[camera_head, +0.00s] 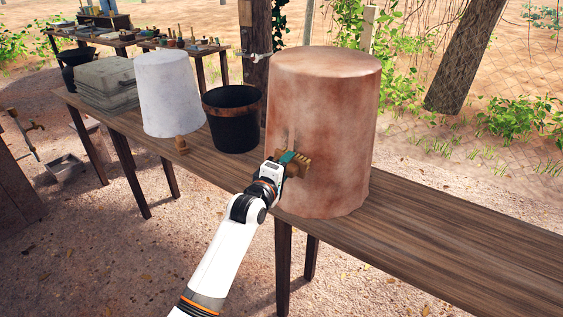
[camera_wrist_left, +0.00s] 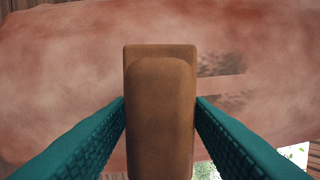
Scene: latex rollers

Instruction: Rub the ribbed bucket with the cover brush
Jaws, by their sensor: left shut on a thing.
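The ribbed bucket (camera_head: 325,105) looks like the large reddish-brown, blotchy one standing upside down on the table; its ribs are hard to make out. My left gripper (camera_head: 289,159) is at its near lower side, shut on the wooden cover brush (camera_head: 300,165). The brush appears to touch the bucket wall, but the contact is partly hidden. In the left wrist view, the brush's brown back (camera_wrist_left: 160,110) sits between the teal fingers, with the bucket's reddish surface (camera_wrist_left: 60,75) behind. A darker streaked patch shows just right of the brush. My right gripper is not in view.
The long wooden table (camera_head: 450,240) is clear to the right. A post (camera_head: 256,45) rises behind.

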